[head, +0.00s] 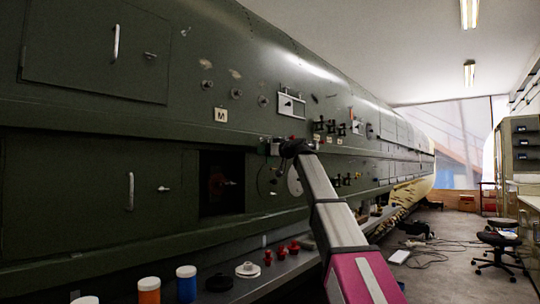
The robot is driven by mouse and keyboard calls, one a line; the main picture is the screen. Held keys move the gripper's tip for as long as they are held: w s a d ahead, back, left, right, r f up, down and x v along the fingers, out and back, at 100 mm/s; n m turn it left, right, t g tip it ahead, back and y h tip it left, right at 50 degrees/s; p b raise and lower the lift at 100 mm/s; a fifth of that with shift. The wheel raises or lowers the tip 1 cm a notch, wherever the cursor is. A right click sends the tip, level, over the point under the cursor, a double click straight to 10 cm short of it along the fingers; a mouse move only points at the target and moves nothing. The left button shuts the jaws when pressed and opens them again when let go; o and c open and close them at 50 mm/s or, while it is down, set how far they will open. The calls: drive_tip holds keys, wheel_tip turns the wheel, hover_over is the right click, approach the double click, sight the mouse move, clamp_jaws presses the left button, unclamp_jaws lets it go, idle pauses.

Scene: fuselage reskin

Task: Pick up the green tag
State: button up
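I cannot make out a green tag in the head view; it may be hidden or too small against the dark green fuselage (75,190). My arm reaches from the lower right toward the fuselage side. My gripper (270,147) is at its far end, small and dark, close in front of the panel. Whether its fingers are open or shut, or hold anything, cannot be told.
A ledge (235,297) below the fuselage bears an orange jar (149,291), a blue jar (186,284), a black disc (219,283), a white flanged part (247,270) and several red pieces (281,252). A stool (497,240) and cables lie on the floor at right.

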drive_tip(key=c, duration=0.5)
drive_tip(key=shift+o, duration=0.2)
drive_tip(key=shift+r, duration=0.1)
